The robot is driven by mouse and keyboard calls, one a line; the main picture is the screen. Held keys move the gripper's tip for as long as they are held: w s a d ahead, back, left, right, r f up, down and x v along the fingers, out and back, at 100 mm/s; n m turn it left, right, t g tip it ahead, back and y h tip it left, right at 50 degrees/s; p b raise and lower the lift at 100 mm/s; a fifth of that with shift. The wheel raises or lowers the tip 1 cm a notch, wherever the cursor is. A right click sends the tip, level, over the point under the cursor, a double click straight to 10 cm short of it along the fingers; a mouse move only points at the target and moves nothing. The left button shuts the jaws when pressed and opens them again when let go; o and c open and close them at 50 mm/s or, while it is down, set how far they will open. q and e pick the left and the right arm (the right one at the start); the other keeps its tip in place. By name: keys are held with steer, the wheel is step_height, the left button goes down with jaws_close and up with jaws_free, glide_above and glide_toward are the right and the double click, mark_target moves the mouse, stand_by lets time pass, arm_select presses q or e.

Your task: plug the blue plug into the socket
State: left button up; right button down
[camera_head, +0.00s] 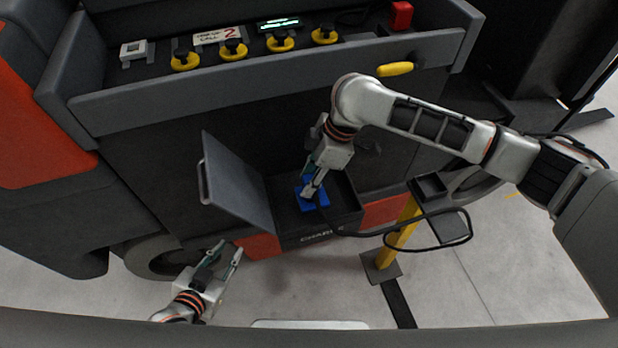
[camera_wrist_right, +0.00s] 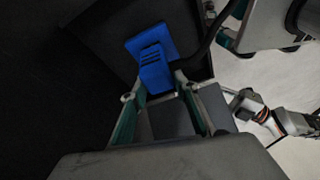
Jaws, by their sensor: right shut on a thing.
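The blue plug (camera_head: 321,199) is inside the open charge compartment (camera_head: 345,208), at the tips of my right gripper (camera_head: 312,191). In the right wrist view the blue plug (camera_wrist_right: 153,70) shows as a ribbed block against a flat blue piece (camera_wrist_right: 148,40). My right gripper (camera_wrist_right: 155,88) is shut on the plug, one finger on each side. The socket cannot be told apart from the blue parts, and how deep the plug sits is hidden. My left gripper (camera_head: 224,256) is open and empty, low and left of the compartment.
The compartment's grey lid (camera_head: 237,185) stands open on the left. A black cable (camera_head: 375,232) runs from the compartment toward a yellow post (camera_head: 404,228) with a black holder (camera_head: 428,188). A panel with yellow knobs (camera_head: 281,40) is above.

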steer(key=shift+f, duration=0.2)
arm_select(q)
steer(key=shift+s+f, duration=0.25)
steer(key=shift+s, duration=0.15)
steer(key=shift+w, duration=0.1)
arm_select(e)
steer(key=shift+f, duration=0.3)
steer(key=c, duration=1.6)
jaws_free()
arm_select(q)
steer(key=shift+w+r, duration=0.25)
steer(key=shift+w, duration=0.15)
arm_select(e)
steer(key=shift+o, duration=0.7)
arm_select(q)
steer(key=shift+s, duration=0.1)
arm_select(e)
steer(key=shift+d+r, duration=0.2)
steer(key=shift+r, duration=0.3)
arm_select(q)
steer(key=shift+s+f, duration=0.15)
arm_select(e)
steer(key=v, duration=1.1)
